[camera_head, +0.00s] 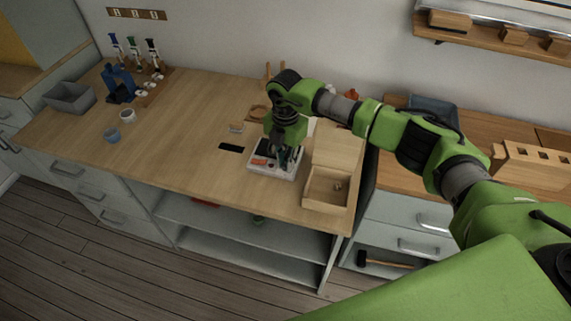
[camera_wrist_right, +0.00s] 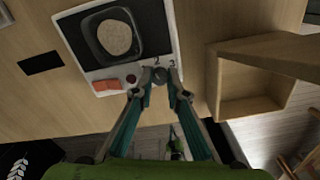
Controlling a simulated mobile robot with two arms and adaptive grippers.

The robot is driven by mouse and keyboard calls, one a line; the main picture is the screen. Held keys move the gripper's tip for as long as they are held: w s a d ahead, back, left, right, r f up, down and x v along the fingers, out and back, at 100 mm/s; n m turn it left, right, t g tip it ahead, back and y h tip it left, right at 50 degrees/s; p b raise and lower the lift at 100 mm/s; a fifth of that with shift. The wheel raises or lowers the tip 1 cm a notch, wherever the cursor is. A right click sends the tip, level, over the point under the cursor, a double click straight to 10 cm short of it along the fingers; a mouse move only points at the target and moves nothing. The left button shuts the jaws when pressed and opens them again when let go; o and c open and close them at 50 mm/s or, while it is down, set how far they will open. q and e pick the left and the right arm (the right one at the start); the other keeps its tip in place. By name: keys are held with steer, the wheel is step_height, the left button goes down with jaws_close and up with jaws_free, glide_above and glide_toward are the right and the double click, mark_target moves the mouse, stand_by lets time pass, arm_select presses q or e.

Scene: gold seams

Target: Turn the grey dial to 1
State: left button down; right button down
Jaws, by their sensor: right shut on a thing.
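The grey dial (camera_wrist_right: 160,74) sits at the lower right corner of a white device, which shows in the wrist view with its panel (camera_wrist_right: 88,75) and in the head view (camera_head: 285,174). Small digits stand beside the dial; one looks like a 2. My right gripper (camera_wrist_right: 159,84) points down at the device, its fingertips closed on the dial from both sides. The fingertips partly cover the dial, so I cannot tell its pointer setting. In the head view the right gripper (camera_head: 285,160) hides the dial. My left gripper is in neither view.
The panel also bears an orange switch (camera_wrist_right: 105,86), a red button (camera_wrist_right: 131,79) and a dark-rimmed round part (camera_wrist_right: 114,38). An open wooden box (camera_head: 312,199) stands just right of the device. A black flat piece (camera_head: 231,147) lies left.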

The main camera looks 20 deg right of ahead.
mark_target(285, 165)
steer(key=n+b, duration=0.2)
steer(key=n, duration=0.2)
steer(key=shift+f+b, duration=0.1)
steer(key=shift+b, duration=0.3)
steer(key=shift+n+b, duration=0.95)
steer(key=shift+n, duration=0.75)
steer(key=shift+r, duration=0.2)
steer(key=c, duration=2.3)
jaws_free()
step_height(285, 165, up, 12)
